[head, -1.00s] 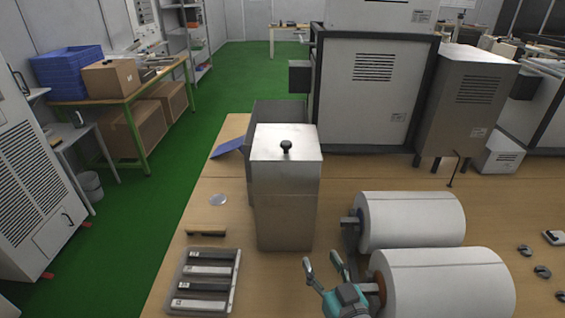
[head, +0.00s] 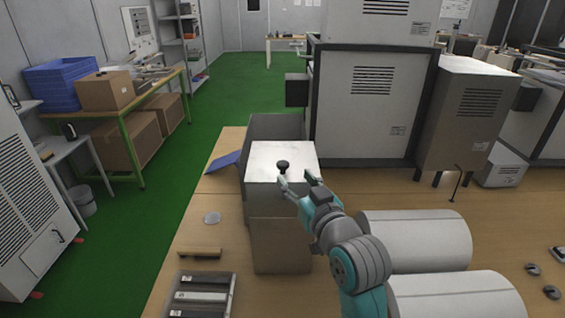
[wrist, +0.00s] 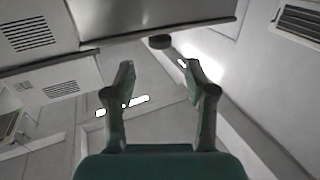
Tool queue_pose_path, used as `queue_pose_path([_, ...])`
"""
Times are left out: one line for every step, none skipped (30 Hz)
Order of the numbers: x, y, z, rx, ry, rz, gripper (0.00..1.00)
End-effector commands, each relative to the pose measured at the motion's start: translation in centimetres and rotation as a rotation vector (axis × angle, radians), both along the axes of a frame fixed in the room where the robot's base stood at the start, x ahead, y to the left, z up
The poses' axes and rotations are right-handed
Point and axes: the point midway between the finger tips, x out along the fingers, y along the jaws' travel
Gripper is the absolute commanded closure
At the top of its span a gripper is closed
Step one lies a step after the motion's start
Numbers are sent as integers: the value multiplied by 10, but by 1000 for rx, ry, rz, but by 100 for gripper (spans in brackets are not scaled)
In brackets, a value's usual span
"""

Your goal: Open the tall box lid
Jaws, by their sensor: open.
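The tall box (head: 281,243) is a metal bin standing upright on the wooden table. Its flat lid (head: 262,160) is shut and has a black knob (head: 283,166) on top. My gripper (head: 300,180) is open and empty, with its fingers at the lid's front right, close to the knob. I cannot tell whether a fingertip touches the lid.
Two large white rolls (head: 418,240) lie to the right of the box. A tray of bars (head: 200,296) lies at the front left. A large grey machine (head: 370,95) stands behind. Bare table (head: 215,185) shows left of the box.

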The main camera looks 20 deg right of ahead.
Motion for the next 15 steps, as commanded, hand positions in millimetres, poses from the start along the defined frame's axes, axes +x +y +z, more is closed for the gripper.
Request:
queue_pose_path([10, 1, 0, 0, 0, 1, 45])
queue_pose_path([16, 1, 0, 0, 0, 1, 45])
queue_pose_path([23, 2, 0, 0, 1, 1, 45])
queue_pose_path([28, 3, 0, 0, 1, 1, 45])
queue_pose_path([34, 3, 0, 0, 0, 1, 45])
queue_pose_path([41, 4, 0, 0, 0, 0, 45])
queue_pose_path([45, 4, 0, 0, 1, 0, 45])
queue_pose_path([50, 4, 0, 0, 1, 0, 45])
queue_pose_path([56, 5, 0, 0, 1, 0, 45])
queue_pose_path([60, 5, 0, 0, 0, 0, 45])
queue_pose_path([64, 5, 0, 0, 1, 0, 45])
queue_pose_path([68, 6, 0, 0, 0, 0, 45])
queue_pose_path([71, 6, 0, 0, 0, 0, 45])
queue_pose_path([73, 6, 0, 0, 0, 0, 45])
queue_pose_path([76, 6, 0, 0, 1, 0, 45])
